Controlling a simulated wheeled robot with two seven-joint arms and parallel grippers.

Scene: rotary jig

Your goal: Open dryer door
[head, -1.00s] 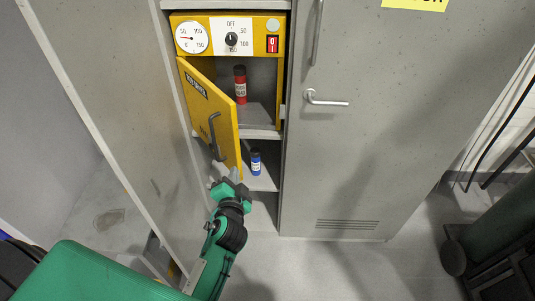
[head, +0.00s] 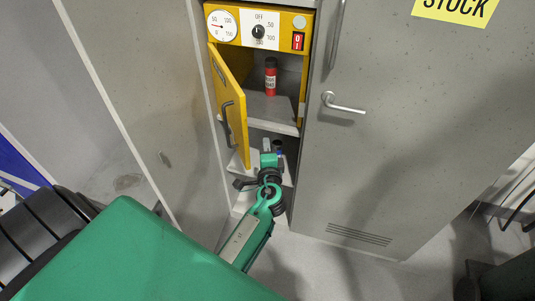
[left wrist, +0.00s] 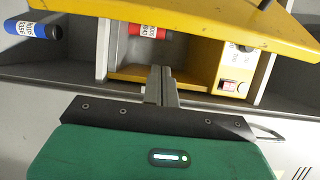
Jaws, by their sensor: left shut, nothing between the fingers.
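The yellow dryer (head: 285,22) sits in a grey cabinet, with dials and a red switch on its front panel. Its yellow door (head: 236,100), hinged at the left, stands well ajar, with a dark handle (head: 227,122) on its outer face. My left gripper (head: 267,146) is shut and empty, below the dryer opening and right of the door's free edge. In the left wrist view, its closed fingers (left wrist: 160,76) point at the opening, and the door (left wrist: 205,27) crosses the top. Contact with the door cannot be told. My right gripper is out of view.
A red bottle (head: 271,78) stands inside the dryer. A blue bottle (head: 278,147) is on the shelf below, partly hidden behind my gripper. The left cabinet door (head: 150,110) is open; the right one (head: 390,130) is closed, with a lever handle (head: 343,104).

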